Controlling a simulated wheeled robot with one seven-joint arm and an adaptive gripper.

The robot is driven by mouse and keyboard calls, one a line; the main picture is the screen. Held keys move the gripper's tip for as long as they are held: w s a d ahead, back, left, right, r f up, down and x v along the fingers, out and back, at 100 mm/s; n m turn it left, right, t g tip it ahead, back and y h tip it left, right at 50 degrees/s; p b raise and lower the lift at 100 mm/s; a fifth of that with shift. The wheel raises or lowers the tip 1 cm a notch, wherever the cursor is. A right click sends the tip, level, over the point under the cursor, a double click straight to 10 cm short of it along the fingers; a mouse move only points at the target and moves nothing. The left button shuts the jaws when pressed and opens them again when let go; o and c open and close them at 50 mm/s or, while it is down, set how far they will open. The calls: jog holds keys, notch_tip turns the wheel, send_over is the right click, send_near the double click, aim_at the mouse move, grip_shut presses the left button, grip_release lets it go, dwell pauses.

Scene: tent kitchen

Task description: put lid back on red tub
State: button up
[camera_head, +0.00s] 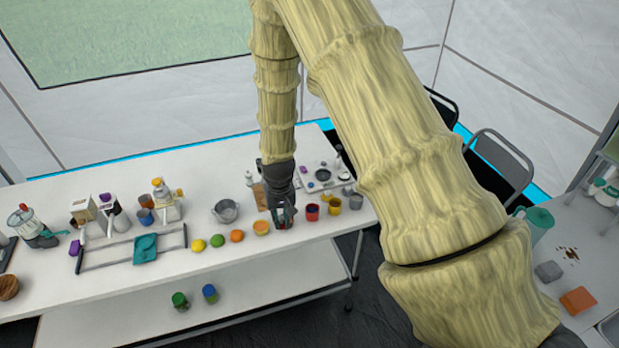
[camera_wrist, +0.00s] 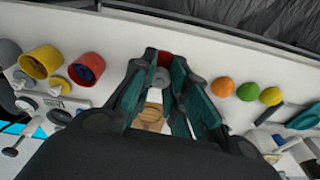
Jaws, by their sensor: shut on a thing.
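The red tub (camera_head: 312,212) stands upright and open on the long white table, just right of my gripper (camera_head: 283,217). In the wrist view the red tub (camera_wrist: 86,69) is left of the fingers, with dark blue showing inside. My gripper (camera_wrist: 165,68) is shut on what looks like the lid, with a grey round knob (camera_wrist: 161,79) between the teal fingers and a red part (camera_wrist: 165,58) beyond. The fingers hide most of the lid. It is low near the table's front edge; whether it touches the table I cannot tell.
A yellow tub (camera_head: 333,205) and a grey tub (camera_head: 356,201) stand right of the red one. Round fruits, including an orange (camera_head: 236,236) and a green one (camera_head: 217,240), lie left of my gripper. A metal pot (camera_head: 226,210) stands behind them.

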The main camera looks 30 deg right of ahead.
jog(key=w+d+r+m+p, duration=0.2)
jog(key=d, duration=0.5)
jog(key=w+d+r+m+p, duration=0.1)
jog(key=d+r, duration=0.1)
jog(key=d, duration=0.4)
jog(key=shift+d+f+b, duration=0.1)
jog(key=shift+f+b, duration=1.6)
jog(key=shift+f, duration=1.55)
jog(key=shift+f, duration=0.15)
jog(key=o, duration=1.3)
notch_tip(320, 180, up, 7)
jog(key=p, duration=0.4)
dwell(0.4)
